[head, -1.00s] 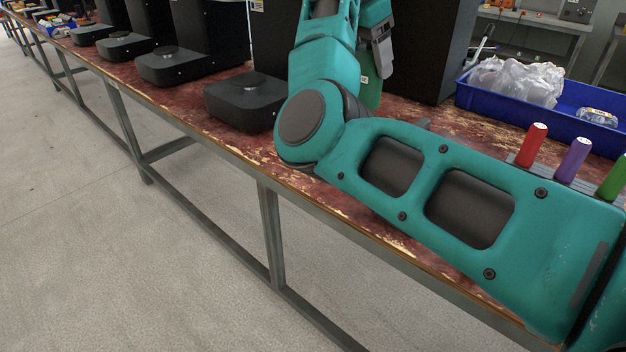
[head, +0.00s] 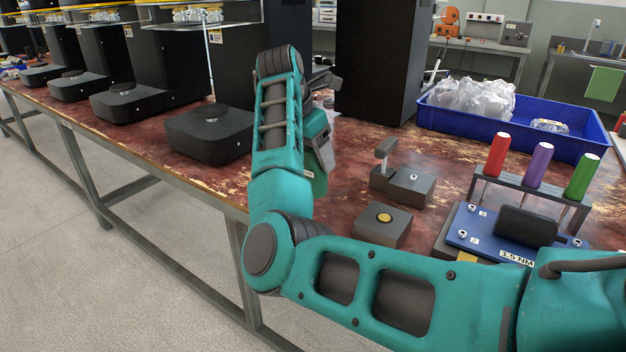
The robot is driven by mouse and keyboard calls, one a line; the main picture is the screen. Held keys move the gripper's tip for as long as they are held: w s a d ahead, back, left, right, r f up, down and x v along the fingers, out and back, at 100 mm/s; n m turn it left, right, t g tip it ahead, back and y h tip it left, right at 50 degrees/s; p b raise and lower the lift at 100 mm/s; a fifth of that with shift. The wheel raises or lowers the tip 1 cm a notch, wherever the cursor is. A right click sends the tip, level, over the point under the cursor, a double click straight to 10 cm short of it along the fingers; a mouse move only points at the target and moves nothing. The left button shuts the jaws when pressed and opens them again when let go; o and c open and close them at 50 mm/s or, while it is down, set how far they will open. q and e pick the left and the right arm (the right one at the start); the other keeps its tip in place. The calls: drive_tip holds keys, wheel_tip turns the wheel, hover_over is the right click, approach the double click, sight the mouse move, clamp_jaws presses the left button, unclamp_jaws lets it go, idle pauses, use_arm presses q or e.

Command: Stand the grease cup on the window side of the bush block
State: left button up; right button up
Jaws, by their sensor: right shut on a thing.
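My right gripper (head: 322,150) is beyond my teal forearm, over the table left of the small blocks. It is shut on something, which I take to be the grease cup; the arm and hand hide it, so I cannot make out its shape. A low dark block with a round brass face (head: 384,218), which looks like the bush block, sits on the red-brown table just right of my forearm, apart from the gripper. I cannot tell which side is the window side, as no window shows. My left gripper is not in view.
A dark block with a lever (head: 404,184) stands behind the brass-faced block. A rack with red, purple and green handles (head: 530,180), a blue torque plate (head: 480,232) and a blue bin (head: 470,120) are to the right. Black machines (head: 210,133) line the left.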

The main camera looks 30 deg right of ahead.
sight(313, 174)
wheel_tip(313, 174, down, 5)
drive_tip(key=shift+r+b, duration=0.15)
drive_tip(key=shift+b, duration=0.4)
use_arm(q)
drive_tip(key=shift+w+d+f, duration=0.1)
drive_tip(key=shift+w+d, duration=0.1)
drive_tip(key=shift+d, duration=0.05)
use_arm(e)
drive_tip(key=o, duration=1.1)
drive_tip(key=shift+f, duration=0.2)
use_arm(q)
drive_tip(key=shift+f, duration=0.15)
use_arm(e)
drive_tip(key=shift+o, duration=0.2)
drive_tip(key=shift+r, duration=0.1)
